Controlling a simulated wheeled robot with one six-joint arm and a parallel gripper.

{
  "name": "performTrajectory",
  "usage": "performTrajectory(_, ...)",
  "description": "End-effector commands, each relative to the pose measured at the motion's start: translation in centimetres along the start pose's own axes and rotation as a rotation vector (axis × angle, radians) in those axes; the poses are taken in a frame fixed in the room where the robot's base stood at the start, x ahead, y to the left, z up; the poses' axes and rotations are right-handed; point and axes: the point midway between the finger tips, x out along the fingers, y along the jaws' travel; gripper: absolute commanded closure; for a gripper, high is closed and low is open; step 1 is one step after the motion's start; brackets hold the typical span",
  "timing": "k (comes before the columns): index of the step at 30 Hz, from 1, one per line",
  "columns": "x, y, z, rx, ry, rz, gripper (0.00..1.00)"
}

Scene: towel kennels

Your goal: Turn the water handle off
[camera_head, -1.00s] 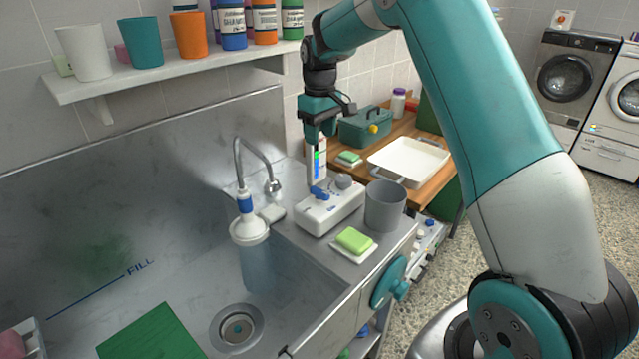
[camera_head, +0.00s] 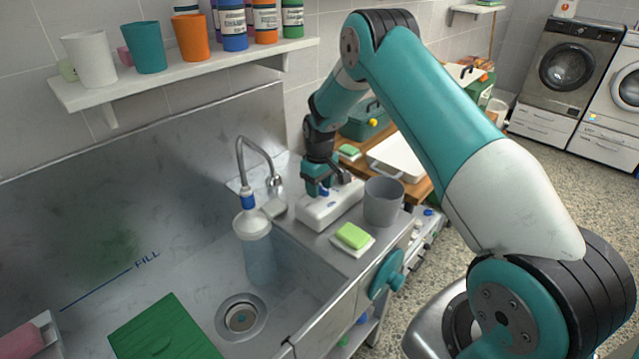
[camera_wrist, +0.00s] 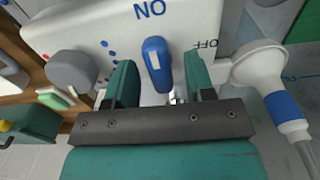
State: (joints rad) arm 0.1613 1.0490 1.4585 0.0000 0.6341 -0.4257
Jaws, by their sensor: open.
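The water handle is a small blue lever (camera_wrist: 157,65) on a white box (camera_head: 335,206) on the counter right of the sink. In the wrist view its upper end points towards the printed word ON; OFF is printed to the right. My gripper (camera_wrist: 159,62) is open, with one teal finger on each side of the lever and gaps showing. In the head view my gripper (camera_head: 319,188) is low over the box and hides most of the lever. The curved tap (camera_head: 258,150) has a blue-banded white fitting (camera_head: 252,222) under it, with a pale bluish column below.
A grey knob (camera_wrist: 72,70) stands on the box beside the lever. A grey cup (camera_head: 384,202) and a green sponge (camera_head: 353,236) on a white dish are close by on the counter. The sink (camera_head: 190,290) lies left. A shelf (camera_head: 190,72) with cups and bottles hangs above.

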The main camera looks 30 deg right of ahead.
Motion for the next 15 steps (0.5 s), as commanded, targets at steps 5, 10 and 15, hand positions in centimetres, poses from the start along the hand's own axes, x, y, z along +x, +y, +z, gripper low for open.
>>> performTrajectory(5,0.07,0.01,-0.02,0.0,0.001,0.0,0.51)
performTrajectory(10,0.05,0.01,-0.01,0.0,0.0,0.0,0.76)
performTrajectory(15,0.04,0.0,-0.01,0.0,0.0,0.0,1.0)
